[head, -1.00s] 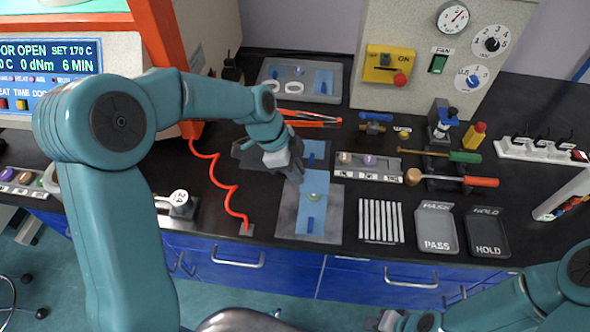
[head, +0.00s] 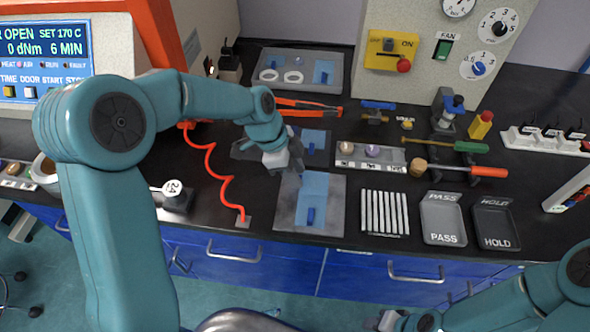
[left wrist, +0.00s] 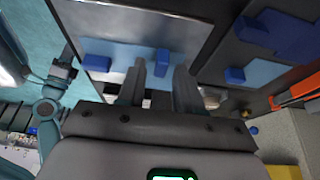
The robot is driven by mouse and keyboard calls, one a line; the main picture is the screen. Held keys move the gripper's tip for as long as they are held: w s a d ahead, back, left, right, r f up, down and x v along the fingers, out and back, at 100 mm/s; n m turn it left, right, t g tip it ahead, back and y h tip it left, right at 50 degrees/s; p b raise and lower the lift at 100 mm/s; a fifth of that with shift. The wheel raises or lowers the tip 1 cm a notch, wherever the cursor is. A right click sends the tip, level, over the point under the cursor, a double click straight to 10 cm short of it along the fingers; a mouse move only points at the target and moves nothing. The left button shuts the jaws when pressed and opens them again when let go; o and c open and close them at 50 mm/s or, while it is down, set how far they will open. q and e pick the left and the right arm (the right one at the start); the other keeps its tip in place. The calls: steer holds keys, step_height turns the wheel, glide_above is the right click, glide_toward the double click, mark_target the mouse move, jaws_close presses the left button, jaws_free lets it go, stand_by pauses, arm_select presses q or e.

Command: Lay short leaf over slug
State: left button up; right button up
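On the front grey mat (head: 337,215) lies a blue leaf (head: 318,222) with a raised dark blue tab (head: 311,216). A lighter blue sheet (head: 315,186), apparently the short leaf, covers its back part. The slug does not show; that area is covered. My left gripper (head: 298,170) is over the mat's back edge. In the left wrist view the fingers (left wrist: 160,72) stand apart with a gap, and a second blue tab (left wrist: 160,57) shows between them. Whether they touch it I cannot tell. My right gripper (head: 388,320) is at the bottom edge, its fingers unclear.
Behind is a dark mat with another blue sheet (head: 313,140). To the right stand a sample holder (head: 368,168), a ribbed white rack (head: 384,212), the PASS tray (head: 443,218) and the HOLD tray (head: 496,222). A red coiled cord (head: 225,185) lies left.

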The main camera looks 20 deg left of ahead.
arm_select(q)
steer(key=shift+r, duration=0.1)
steer(key=v, duration=1.6)
steer(key=shift+p, duration=0.3)
steer(key=shift+s+r, duration=0.1)
steer(key=shift+r, duration=0.1)
